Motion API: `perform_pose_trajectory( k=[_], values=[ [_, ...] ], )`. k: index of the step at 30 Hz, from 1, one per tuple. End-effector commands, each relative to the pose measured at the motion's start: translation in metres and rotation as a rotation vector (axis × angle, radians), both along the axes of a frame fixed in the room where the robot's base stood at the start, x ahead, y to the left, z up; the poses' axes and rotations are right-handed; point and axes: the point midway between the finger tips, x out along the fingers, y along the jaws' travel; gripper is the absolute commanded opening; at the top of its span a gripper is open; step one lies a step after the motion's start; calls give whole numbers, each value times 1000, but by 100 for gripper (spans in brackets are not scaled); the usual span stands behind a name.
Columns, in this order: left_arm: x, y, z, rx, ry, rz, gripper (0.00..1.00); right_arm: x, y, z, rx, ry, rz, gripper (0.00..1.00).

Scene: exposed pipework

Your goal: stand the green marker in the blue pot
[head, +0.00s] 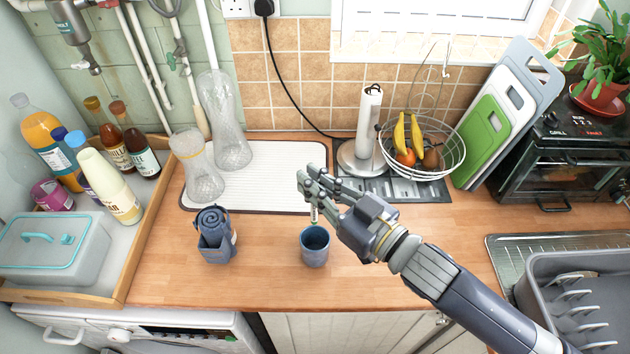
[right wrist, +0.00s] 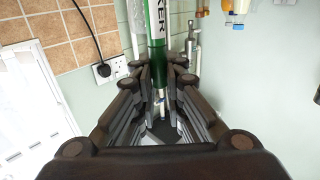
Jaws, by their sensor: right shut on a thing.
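The blue pot (head: 315,255) stands upright on the wooden worktop, its open mouth facing up. My right gripper (head: 308,188) is above the pot and slightly behind its mouth in the picture. In the head view the fingers hide most of the marker. Only a short, thin lower part shows, just above the pot's far rim. My left gripper is out of view.
A blue-grey holder with a rolled cloth (head: 215,238) stands left of the pot. Behind are a white ribbed mat (head: 262,175), clear glass vases (head: 222,120), a paper towel stand (head: 368,130) and a wire fruit basket (head: 440,165). The worktop right of the pot is partly under my arm.

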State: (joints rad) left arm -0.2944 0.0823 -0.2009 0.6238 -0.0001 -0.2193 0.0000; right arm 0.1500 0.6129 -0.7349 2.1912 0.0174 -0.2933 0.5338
Motion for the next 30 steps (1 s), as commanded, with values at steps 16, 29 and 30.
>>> perform_pose_trajectory(
  k=[16,29,30],
  values=[
    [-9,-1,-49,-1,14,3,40,0,0,-46,-1,-1,0,0],
    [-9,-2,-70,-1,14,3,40,0,0,-78,0,0,-1,0],
    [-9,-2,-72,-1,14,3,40,0,0,-82,0,0,-1,0]
  ],
)
